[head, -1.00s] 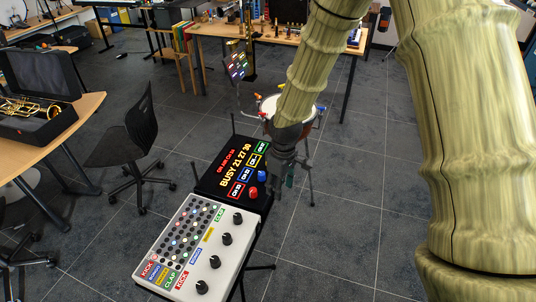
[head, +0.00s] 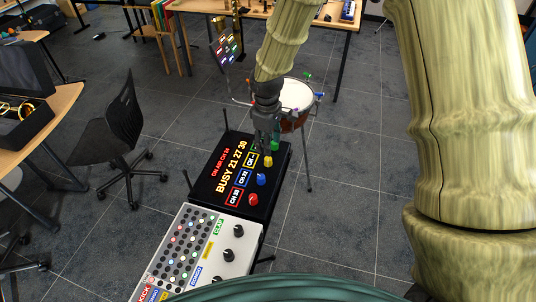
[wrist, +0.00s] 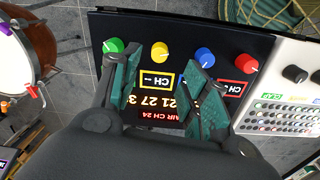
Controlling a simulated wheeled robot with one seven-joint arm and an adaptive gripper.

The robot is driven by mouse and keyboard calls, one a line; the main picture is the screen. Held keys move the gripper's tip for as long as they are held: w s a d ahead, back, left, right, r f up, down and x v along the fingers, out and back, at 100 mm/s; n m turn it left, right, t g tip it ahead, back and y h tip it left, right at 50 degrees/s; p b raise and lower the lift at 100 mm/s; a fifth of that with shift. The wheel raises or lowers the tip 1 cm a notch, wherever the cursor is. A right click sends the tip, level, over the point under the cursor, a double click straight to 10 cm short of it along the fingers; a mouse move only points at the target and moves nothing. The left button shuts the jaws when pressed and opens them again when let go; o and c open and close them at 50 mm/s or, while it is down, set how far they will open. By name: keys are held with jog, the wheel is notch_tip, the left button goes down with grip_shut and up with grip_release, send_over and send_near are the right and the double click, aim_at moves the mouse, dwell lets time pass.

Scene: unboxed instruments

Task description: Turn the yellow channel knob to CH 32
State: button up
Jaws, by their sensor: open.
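The black channel panel (head: 216,195) carries a row of coloured knobs with lit channel boxes beside them. The yellow knob (head: 268,161) also shows in the wrist view (wrist: 159,50), uncovered. The yellow box beside it (wrist: 156,82) reads "CH --". The blue knob (head: 261,179) and red knob (head: 253,199) lie to one side of it, the green knob (wrist: 113,45) to the other. The panel shows "ON AIR CH 24" and "BUSY 21 27 30". My gripper (wrist: 160,74) is open and empty above the panel, its fingers on either side of the yellow box, apart from the yellow knob.
A grey-white pad console (head: 200,252) adjoins the panel on its near side. A drum (head: 297,95) stands just beyond the panel. A black chair (head: 118,120) is at left. Open tiled floor lies to the right.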

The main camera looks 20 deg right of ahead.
aim_at(268, 158)
jog(key=shift+w+f+p, duration=0.1)
jog(key=shift+f+p, duration=1.05)
jog(key=shift+f, duration=2.85)
grip_shut()
jog(key=shift+f, duration=0.1)
jog(key=shift+d+m+b, duration=0.1)
jog(key=shift+m+b, duration=0.3)
jog(key=shift+m, duration=0.3)
